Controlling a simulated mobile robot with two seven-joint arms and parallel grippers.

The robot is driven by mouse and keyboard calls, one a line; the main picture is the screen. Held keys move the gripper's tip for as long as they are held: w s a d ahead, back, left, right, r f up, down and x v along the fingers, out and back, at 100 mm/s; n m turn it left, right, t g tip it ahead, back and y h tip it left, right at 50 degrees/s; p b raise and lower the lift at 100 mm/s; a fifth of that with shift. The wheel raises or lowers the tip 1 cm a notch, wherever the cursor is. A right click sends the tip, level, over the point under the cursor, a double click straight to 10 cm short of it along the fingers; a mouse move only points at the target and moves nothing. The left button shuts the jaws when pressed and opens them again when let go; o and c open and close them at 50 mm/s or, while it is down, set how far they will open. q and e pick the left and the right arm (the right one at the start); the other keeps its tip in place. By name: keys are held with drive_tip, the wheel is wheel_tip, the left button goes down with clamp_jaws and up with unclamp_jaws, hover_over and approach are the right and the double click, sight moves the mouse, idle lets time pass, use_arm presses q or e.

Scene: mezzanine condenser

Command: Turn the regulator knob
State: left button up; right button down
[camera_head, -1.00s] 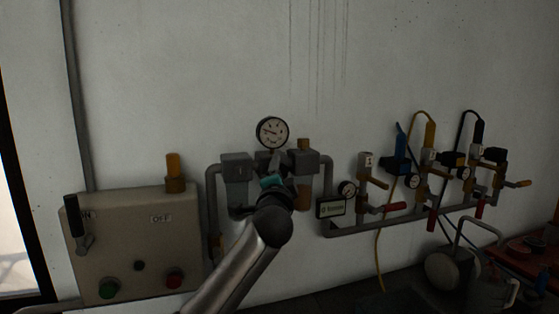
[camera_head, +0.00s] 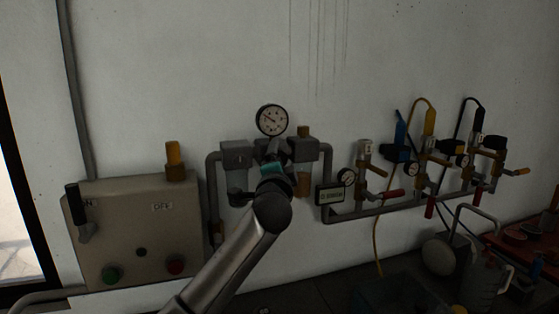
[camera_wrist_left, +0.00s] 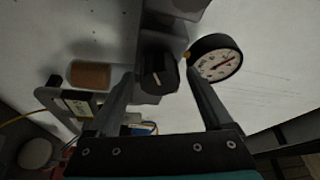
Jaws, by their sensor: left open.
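The regulator knob (camera_wrist_left: 158,76) is black with a white pointer line and shows in the left wrist view. It sits on the grey regulator body under a round white pressure gauge (camera_head: 272,120). The gauge also shows beside the knob in the wrist view (camera_wrist_left: 217,64). My left gripper (camera_wrist_left: 162,84) is open, with one finger on each side of the knob. Whether the fingers touch it I cannot tell. In the head view my left gripper (camera_head: 271,158) covers the knob. My right gripper is in neither view.
A beige control box (camera_head: 135,225) with a lever and green and red buttons is on the left. Grey pipe and a small display (camera_head: 331,194) flank the regulator. Valves with red handles and small gauges line the wall at right. The wall above is clear.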

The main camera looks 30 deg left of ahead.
use_arm(q)
drive_tip(key=shift+s+d, duration=0.1)
drive_tip(key=b+v, duration=0.2)
drive_tip(key=v, duration=1.3)
idle(0.4)
